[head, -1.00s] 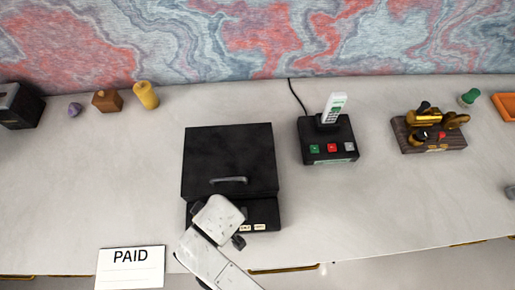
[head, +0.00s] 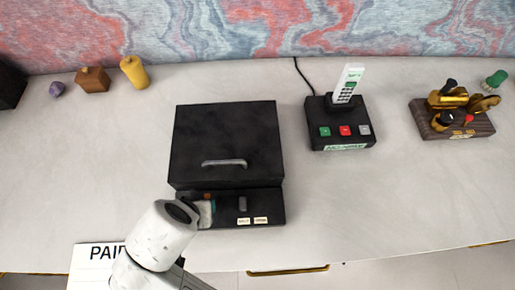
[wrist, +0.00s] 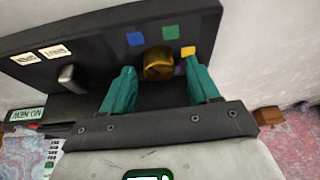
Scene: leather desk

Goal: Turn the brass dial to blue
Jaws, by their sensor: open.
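The brass dial (wrist: 158,63) sits on the black control panel (wrist: 100,50) in the wrist view. A blue mark (wrist: 135,39), a green mark (wrist: 170,32) and a yellow mark (wrist: 188,51) lie around it. I cannot tell which mark the dial points at. My gripper (wrist: 157,72) is open, its two teal fingers either side of the dial, with no clear contact. In the head view my gripper (head: 208,212) is at the left end of the panel (head: 270,207), and the arm mostly hides the dial.
The panel fronts a black box with a handle (head: 225,162). A grey lever (wrist: 70,77) and two white labels are beside the dial. A phone base (head: 340,128) stands right. A PAID card (head: 90,262) lies front left. The desk between box and phone is clear.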

